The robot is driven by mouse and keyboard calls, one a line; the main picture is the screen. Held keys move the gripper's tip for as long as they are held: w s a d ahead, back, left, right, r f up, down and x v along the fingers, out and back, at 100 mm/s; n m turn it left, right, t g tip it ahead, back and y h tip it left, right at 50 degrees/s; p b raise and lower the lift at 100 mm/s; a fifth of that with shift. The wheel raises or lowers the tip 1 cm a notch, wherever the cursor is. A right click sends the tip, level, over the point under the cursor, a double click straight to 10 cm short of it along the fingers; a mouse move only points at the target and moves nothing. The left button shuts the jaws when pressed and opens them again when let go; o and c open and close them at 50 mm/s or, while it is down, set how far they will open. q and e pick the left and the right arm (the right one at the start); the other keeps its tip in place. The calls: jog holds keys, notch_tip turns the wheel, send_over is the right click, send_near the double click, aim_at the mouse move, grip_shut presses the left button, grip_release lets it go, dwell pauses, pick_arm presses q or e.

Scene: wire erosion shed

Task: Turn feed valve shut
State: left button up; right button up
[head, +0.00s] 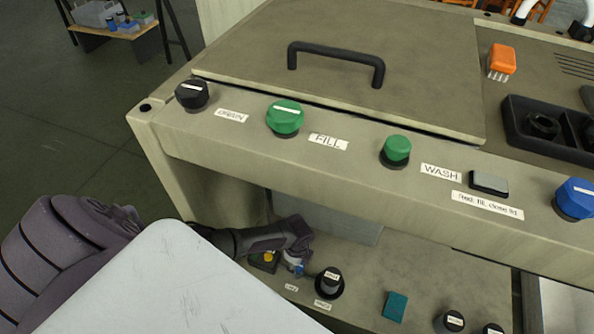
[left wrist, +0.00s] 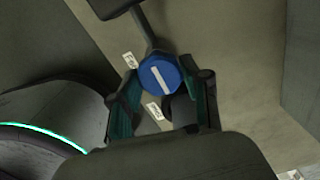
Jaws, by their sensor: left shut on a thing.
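The feed valve is a blue knob (left wrist: 160,77) with a white line across its top, seen in the left wrist view. A small label that seems to read FEED (left wrist: 130,60) lies beside it. My left gripper (left wrist: 162,90) is shut on the knob, with one finger on each side. The white line runs tilted in the left wrist view. My right gripper is in neither view.
The upper panel (head: 185,140) overhangs the lower shelf (head: 365,275). It carries a black DRAIN knob (head: 192,95), green FILL knob (head: 285,118), green WASH knob (head: 396,150) and another blue knob (head: 575,198). A black knob (head: 330,281) and teal pad (head: 396,305) are right of my gripper.

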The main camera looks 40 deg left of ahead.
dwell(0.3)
pick_arm(q)
jog(key=o, duration=1.1)
jog(key=shift+o, duration=0.2)
notch_tip(320, 180, up, 12)
